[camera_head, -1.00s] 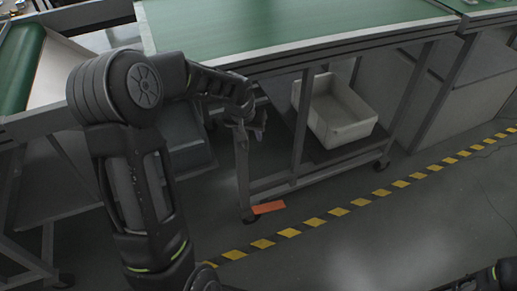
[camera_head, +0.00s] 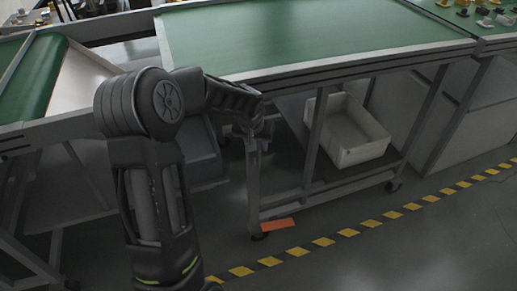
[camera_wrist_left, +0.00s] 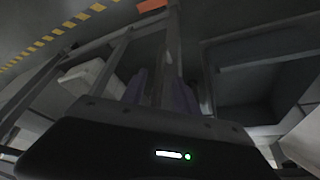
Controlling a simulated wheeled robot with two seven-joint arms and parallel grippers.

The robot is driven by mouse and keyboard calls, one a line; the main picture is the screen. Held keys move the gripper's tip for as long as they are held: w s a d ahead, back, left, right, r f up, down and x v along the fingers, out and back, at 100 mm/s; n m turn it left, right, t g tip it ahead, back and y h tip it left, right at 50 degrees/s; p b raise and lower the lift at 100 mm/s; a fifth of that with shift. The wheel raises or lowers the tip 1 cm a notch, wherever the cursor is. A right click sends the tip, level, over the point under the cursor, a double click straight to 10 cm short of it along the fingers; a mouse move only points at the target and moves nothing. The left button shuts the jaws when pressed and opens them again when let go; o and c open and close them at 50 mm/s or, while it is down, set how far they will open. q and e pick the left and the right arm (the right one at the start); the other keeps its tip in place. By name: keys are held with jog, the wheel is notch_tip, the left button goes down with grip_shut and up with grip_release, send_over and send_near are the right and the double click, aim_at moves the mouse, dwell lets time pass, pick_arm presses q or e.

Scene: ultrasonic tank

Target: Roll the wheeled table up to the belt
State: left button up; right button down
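The wheeled table (camera_head: 320,33) has a green top, a grey frame, castors and a lower shelf. It stands right of the green belt (camera_head: 33,75), with a pale, sloping surface between them. My left gripper (camera_head: 256,142) is below the table's front edge, at the upper part of its near left leg (camera_head: 252,185). In the left wrist view, the two dark purplish fingers (camera_wrist_left: 163,92) lie on either side of the leg (camera_wrist_left: 172,50). I cannot tell whether they press on it. My right gripper is not in view.
A white crate (camera_head: 345,135) sits on the table's lower shelf. An orange patch (camera_head: 278,224) lies on the floor by the near left castor. Yellow-black tape (camera_head: 323,241) crosses the floor in front. Another table with small parts (camera_head: 487,22) adjoins on the right.

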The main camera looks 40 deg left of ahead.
aim_at(258, 146)
pick_arm(q)
jog(key=x, duration=0.4)
jog(key=shift+w+f, duration=0.1)
jog(key=shift+f, duration=0.05)
jog(key=shift+c, duration=0.5)
grip_shut()
dwell(0.8)
